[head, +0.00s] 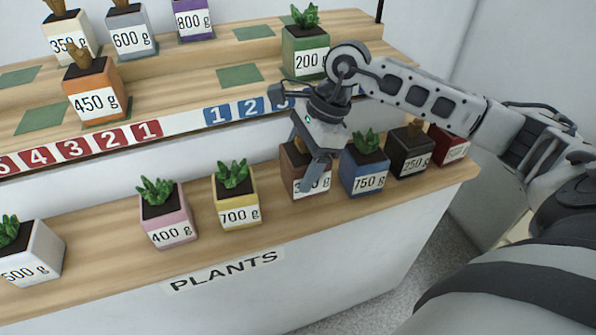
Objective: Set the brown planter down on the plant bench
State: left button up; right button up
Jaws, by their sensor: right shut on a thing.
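The brown planter (290,168) is in the front row of the plant bench (105,268), between the yellow and the blue planters. It looks upright, with a white label partly covered by a finger. My right gripper (316,164) comes down over it from above and is shut on it. The gripper hides much of the planter and its plant. The planter's base is at or very near the bench top; I cannot tell whether it touches. My left gripper is not in view.
The blue planter (365,172) stands close on the right, then a black one (409,155) and a red one (449,145). Yellow (237,200), pink (167,220) and white (35,258) planters stand left. Stepped shelves behind hold several planters, including a green one (304,50).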

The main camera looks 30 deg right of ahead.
jog(key=shift+w+f, duration=0.35)
jog(key=shift+f, duration=0.05)
notch_tip(320, 180, down, 3)
jog(key=shift+f, duration=0.1)
jog(key=shift+f, duration=0.2)
jog(key=o, duration=1.2)
jog(key=shift+r, duration=0.15)
